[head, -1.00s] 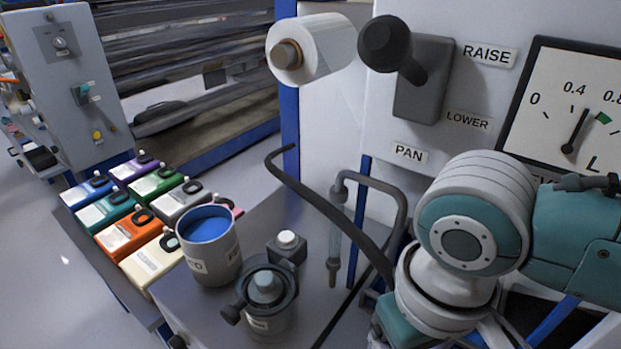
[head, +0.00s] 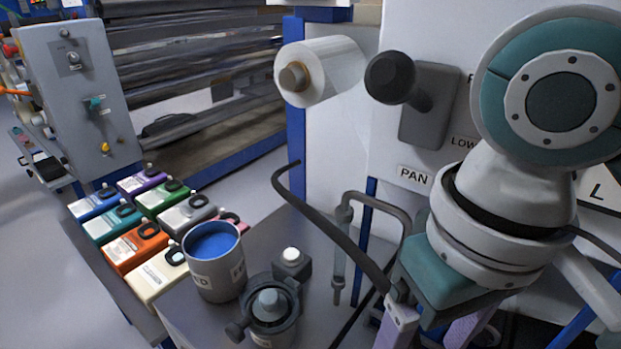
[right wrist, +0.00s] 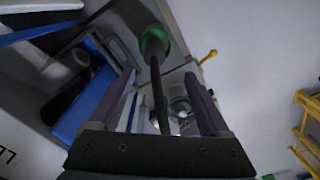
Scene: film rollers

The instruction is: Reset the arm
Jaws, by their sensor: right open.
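My right arm (head: 535,190), with teal and white joints, fills the right side of the head view. It covers most of the dial gauge and part of the labels on the white panel. My right gripper (head: 432,335) is at the bottom edge of the head view, its purple fingers partly cut off. In the right wrist view the two purple fingers of the right gripper (right wrist: 163,90) stand apart. A dark rod with a green end (right wrist: 155,45) shows between them; I cannot tell whether it touches them. My left gripper is not in view.
A blue-filled cup (head: 215,270) and a grey capped vessel (head: 268,308) stand on the grey bench. Several coloured jugs (head: 135,248) sit at the left. A black curved bar (head: 325,215), a film roll (head: 325,72) and a black-knobbed lever (head: 392,78) are near the arm.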

